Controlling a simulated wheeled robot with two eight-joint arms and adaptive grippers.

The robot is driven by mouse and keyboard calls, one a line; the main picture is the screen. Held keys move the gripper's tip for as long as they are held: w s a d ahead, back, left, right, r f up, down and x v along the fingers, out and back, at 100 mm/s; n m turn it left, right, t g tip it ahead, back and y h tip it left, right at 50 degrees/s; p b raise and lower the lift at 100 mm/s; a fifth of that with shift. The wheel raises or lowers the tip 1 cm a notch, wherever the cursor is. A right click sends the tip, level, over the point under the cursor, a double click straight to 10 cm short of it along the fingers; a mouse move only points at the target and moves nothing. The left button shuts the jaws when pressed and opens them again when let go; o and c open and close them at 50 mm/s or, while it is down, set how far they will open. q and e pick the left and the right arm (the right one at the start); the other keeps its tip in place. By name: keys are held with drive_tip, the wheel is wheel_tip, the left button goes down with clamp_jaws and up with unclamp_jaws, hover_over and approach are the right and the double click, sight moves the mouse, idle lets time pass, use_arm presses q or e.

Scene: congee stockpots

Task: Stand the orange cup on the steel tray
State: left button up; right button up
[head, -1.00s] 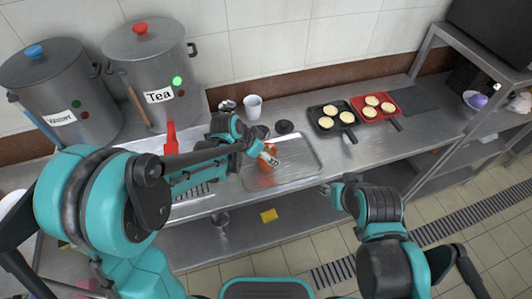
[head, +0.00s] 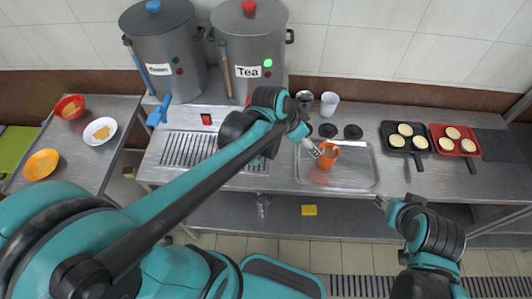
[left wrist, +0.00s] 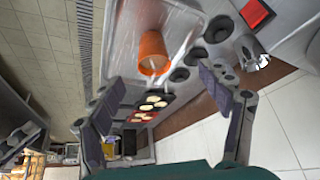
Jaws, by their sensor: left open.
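The orange cup (head: 329,158) is on the left part of the steel tray (head: 355,179) in the head view. It appears to stand upright, partly covered by my gripper. My left gripper (head: 317,151) is open just to the left of the cup. In the left wrist view the cup (left wrist: 153,50) shows on the tray (left wrist: 126,48), beyond the spread fingers (left wrist: 158,95), with nothing between the fingertips. My right gripper (head: 381,202) is low in front of the counter, right of the tray; its fingers are too small to read.
Two stockpots (head: 165,45) (head: 249,45) stand at the back left. A black pan (head: 392,129) and red pan (head: 441,146) with round cakes lie to the right.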

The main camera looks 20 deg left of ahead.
use_arm(q)
drive_tip(key=s+a+r+n+t+y, duration=0.2)
drive_tip(key=s+a+n, duration=0.5)
drive_tip(key=s, duration=0.5)
drive_tip(key=a+y, duration=0.1)
drive_tip(key=a, duration=0.1)
drive_tip(key=shift+a+n+t+y, duration=0.3)
drive_tip(key=shift+a, duration=0.05)
drive_tip(key=shift+f, duration=0.1)
wheel_tip(320, 180, down, 4)
drive_tip(key=b, duration=0.3)
drive_tip(key=shift+b, duration=0.35)
